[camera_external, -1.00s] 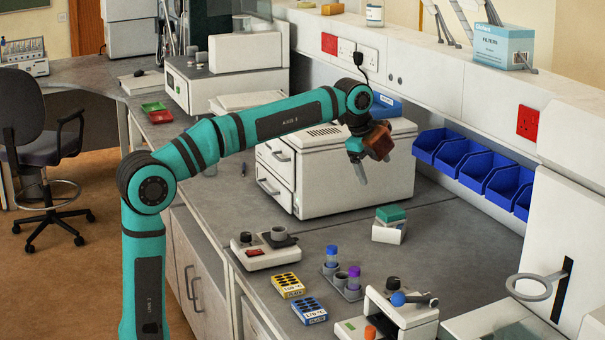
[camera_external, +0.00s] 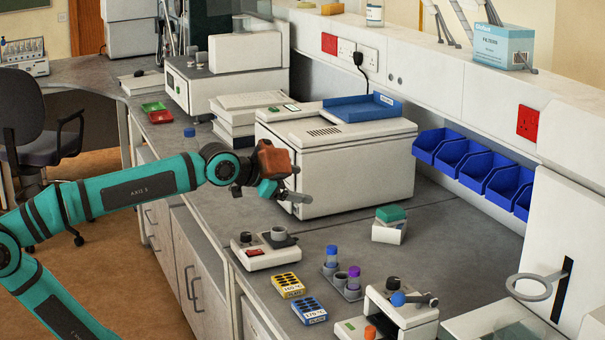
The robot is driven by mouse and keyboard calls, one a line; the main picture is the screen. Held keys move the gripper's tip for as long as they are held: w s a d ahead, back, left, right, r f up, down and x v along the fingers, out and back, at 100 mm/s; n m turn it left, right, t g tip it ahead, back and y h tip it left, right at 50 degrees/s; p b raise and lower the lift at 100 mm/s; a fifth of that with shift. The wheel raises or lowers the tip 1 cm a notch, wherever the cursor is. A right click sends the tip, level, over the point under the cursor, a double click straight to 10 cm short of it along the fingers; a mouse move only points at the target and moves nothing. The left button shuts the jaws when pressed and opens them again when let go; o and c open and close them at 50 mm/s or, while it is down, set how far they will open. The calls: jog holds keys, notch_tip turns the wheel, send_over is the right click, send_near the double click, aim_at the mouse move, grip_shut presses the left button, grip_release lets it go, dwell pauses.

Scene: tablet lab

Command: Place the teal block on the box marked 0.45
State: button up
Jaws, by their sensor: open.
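The teal block (camera_external: 391,213) lies on top of a small white box (camera_external: 388,233) on the grey bench, right of centre. I cannot read a 0.45 marking on that box. A pale blue and white carton with "Filters" lettering (camera_external: 503,46) stands on the shelf at the back right; no 0.45 is legible on it either. My gripper (camera_external: 293,198) is open and empty. It appears in front of the white oven-like machine, to the left of the teal block and apart from it.
The white machine (camera_external: 340,165) carries a blue tray (camera_external: 362,108). Nearer stand a small white device (camera_external: 265,256), a yellow rack (camera_external: 288,286), a blue rack (camera_external: 309,310) and a tube holder (camera_external: 343,283). Blue bins (camera_external: 487,178) line the wall. The bench right of the teal block is clear.

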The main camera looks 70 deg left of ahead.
jog(key=s+d+f+n+t, duration=0.1)
jog(key=s+f+n+t, duration=0.3)
jog(key=s, duration=0.7)
jog(key=shift+s+d+f, duration=0.15)
jog(key=shift+f, duration=0.1)
